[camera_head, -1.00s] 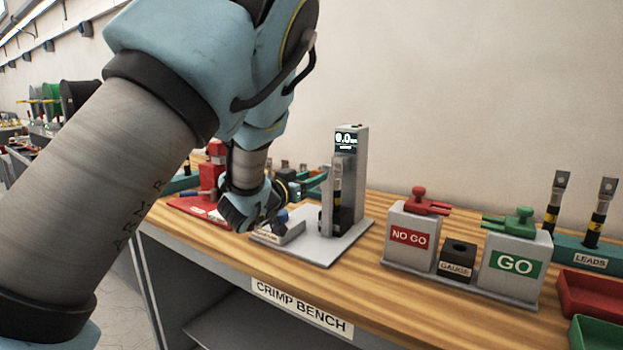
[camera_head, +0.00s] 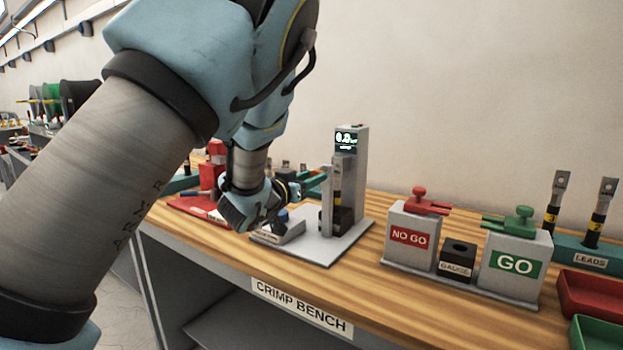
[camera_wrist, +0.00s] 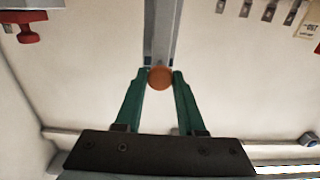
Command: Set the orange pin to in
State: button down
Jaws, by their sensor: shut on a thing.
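The orange pin (camera_wrist: 160,77) shows its round orange end in the wrist view, between the two green fingertips of my gripper (camera_wrist: 158,82). The fingers are shut on it. A grey upright bar runs away behind the pin. In the head view my gripper (camera_head: 318,178) reaches right toward the grey tester (camera_head: 350,160) on the crimp bench, its fingertips close to the upright bar (camera_head: 326,195). The pin cannot be made out in the head view. How deep it sits is hidden in the wrist view.
A lead with a yellow band (camera_head: 338,180) stands in the tester. A blue knob (camera_head: 283,215) is on the tester's base below my wrist. The NO GO block (camera_head: 408,238), gauge block (camera_head: 457,260) and GO block (camera_head: 515,264) stand to the right. Bare bench lies in front.

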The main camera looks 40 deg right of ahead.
jog(key=shift+d, duration=0.1)
jog(key=shift+b+x, duration=0.8)
jog(key=shift+x, duration=0.25)
jog(key=shift+w+d, duration=0.15)
jog(key=shift+d, duration=0.4)
jog(key=c, duration=0.5)
grip_release()
jog(key=b+v, duration=0.3)
jog(key=v, duration=0.8)
jog(key=shift+b, duration=0.4)
